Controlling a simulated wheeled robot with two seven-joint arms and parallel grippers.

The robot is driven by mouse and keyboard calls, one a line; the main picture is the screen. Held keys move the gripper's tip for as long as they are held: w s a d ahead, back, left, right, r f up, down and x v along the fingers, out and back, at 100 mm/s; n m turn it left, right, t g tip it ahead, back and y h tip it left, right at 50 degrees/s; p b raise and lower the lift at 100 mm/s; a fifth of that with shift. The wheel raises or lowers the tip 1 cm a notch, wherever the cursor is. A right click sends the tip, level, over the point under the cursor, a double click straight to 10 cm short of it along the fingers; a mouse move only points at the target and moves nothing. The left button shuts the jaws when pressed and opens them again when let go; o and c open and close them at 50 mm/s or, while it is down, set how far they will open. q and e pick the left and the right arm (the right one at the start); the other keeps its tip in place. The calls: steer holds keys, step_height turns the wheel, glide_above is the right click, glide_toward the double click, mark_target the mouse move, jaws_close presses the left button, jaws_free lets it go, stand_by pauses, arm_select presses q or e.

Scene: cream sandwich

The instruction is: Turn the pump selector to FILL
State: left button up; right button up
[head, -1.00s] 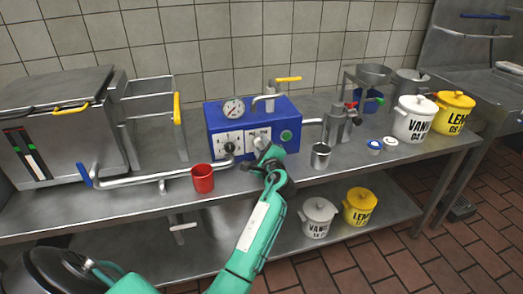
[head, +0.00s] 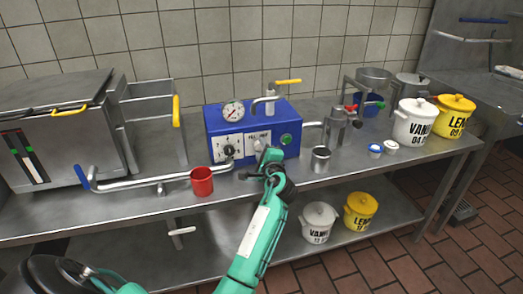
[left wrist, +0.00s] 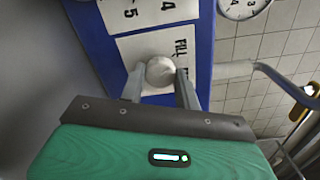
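The blue pump box (head: 292,113) stands at the back middle of the steel counter. Its front has a selector panel with a pale knob (head: 259,146), partly behind my left gripper (head: 266,158). In the left wrist view the round knob (left wrist: 160,72) lies between the fingers of my left gripper (left wrist: 160,84), with the FILL label (left wrist: 181,47) beside it. The fingers are apart, one on each side of the knob, with slight gaps showing. The knob's pointing direction is hard to tell. My right gripper is out of view.
A numbered dial (head: 229,148) and a green button (head: 286,139) flank the selector. A red cup (head: 202,181) and a metal cup (head: 320,159) stand in front. A long pipe with a blue handle (head: 81,176) runs left. Lidded pots (head: 414,122) stand at right.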

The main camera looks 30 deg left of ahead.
arm_select(q)
steer(key=o, duration=0.4)
steer(key=shift+d, duration=0.1)
steer(key=v, duration=1.3)
steer(key=shift+s+d, duration=0.25)
steer(key=shift+d, duration=0.05)
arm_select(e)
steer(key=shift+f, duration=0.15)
arm_select(q)
steer(key=shift+f, duration=0.1)
